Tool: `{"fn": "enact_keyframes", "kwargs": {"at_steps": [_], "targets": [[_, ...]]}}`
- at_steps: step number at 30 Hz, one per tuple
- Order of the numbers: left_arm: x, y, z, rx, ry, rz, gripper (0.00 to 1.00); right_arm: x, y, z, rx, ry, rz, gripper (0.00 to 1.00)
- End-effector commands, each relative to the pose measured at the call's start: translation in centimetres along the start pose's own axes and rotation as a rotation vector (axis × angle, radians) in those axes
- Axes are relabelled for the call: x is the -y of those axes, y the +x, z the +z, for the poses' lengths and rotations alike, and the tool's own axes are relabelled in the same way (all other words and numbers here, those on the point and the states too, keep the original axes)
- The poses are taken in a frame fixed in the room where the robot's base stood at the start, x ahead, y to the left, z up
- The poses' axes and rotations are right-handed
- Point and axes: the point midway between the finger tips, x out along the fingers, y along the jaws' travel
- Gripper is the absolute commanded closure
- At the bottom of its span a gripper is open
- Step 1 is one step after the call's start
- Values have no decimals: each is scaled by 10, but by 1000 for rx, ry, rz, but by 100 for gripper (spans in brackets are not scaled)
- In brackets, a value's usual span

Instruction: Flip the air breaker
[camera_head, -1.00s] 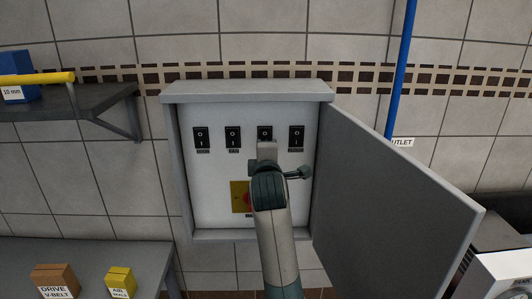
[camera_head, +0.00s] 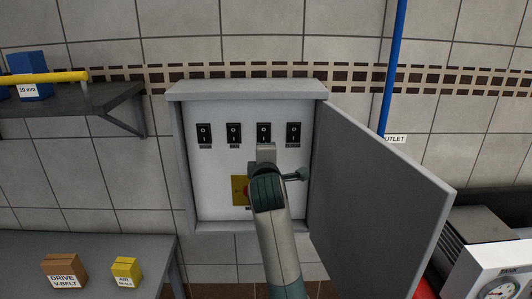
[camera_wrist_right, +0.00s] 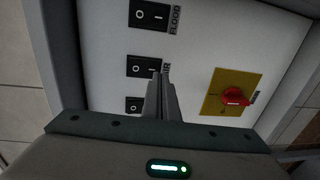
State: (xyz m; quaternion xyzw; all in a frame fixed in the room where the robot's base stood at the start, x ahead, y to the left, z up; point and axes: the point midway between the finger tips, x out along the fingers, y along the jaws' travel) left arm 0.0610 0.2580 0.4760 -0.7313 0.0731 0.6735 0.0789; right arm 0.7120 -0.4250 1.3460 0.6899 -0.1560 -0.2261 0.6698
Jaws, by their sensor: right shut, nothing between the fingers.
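The air breaker (camera_head: 264,131) is a black rocker switch marked O and I, third from the left in a row inside the open grey cabinet (camera_head: 245,86). In the right wrist view the same breaker (camera_wrist_right: 143,66) is the middle switch, with part of its label, "IR", showing. My right gripper (camera_head: 266,147) is shut and empty, with its tips just below the breaker. In the right wrist view the gripper's tips (camera_wrist_right: 161,74) overlap the breaker's I end and label. I cannot tell whether they touch it or which way the rocker is tilted. My left gripper is out of view.
The flood breaker (camera_wrist_right: 150,14) and other similar switches flank it. A red rotary handle (camera_wrist_right: 234,97) on a yellow plate is below the row, partly behind my arm. The open cabinet door (camera_head: 375,195) stands to the right. A shelf (camera_head: 75,112) is at left.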

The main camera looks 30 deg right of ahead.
Motion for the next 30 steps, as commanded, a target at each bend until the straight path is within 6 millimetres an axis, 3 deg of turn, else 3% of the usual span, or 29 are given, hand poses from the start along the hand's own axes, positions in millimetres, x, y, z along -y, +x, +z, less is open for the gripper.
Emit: {"fn": "enact_keyframes", "kwargs": {"at_steps": [11, 24, 30], "targets": [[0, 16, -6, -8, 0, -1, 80, 8, -27, 0, -1, 0, 2, 100], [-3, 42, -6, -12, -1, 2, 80, 21, -84, 0, -1, 1, 3, 100], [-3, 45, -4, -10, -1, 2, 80, 22, -96, 0, -1, 0, 1, 100]]}}
